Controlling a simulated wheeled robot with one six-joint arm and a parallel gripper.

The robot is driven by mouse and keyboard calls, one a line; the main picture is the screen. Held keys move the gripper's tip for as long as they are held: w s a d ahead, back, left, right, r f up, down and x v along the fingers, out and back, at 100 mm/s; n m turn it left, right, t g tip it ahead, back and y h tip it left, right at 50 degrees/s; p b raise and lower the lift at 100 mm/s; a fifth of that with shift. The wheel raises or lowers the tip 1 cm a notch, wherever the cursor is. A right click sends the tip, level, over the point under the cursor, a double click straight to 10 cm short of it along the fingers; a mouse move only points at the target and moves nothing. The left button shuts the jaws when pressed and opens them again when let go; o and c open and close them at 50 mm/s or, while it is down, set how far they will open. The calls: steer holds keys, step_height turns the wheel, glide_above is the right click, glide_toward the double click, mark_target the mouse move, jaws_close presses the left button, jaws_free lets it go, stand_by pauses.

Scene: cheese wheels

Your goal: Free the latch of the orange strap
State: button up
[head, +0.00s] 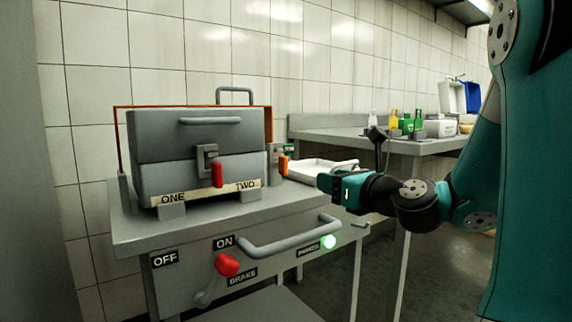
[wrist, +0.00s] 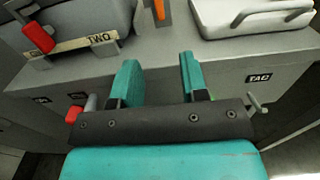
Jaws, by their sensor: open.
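The orange strap (head: 119,140) runs as a thin band behind and around the grey lidded case (head: 165,140) on the cart. At the case's right side stands a small grey latch (head: 274,160) with an orange lever (head: 283,166). The lever also shows at the top of the wrist view (wrist: 163,13), upright. My gripper (head: 326,183) is to the right of the latch and apart from it. In the wrist view my gripper (wrist: 157,68) has its two teal fingers spread with nothing between them. The lever is beyond the fingertips, roughly in line with the gap.
A red-handled clasp (head: 217,174) is on the case's front, above the ONE and TWO label (head: 208,194). A white tray (head: 312,168) lies right of the latch. The cart has a push bar (head: 290,236) and a red brake knob (head: 227,264). A side table (head: 350,134) holds bottles.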

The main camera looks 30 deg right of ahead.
steer(key=p, duration=0.8)
glide_toward(287, 167)
steer(key=w+p, duration=0.2)
steer(key=w, duration=0.1)
steer(key=w+p, duration=0.5)
steer(key=w, duration=0.1)
steer(key=shift+w+a+p, duration=0.1)
steer(key=shift+a+p, duration=0.15)
steer(key=shift+p, duration=0.05)
steer(key=shift+w, duration=0.55)
jaws_close()
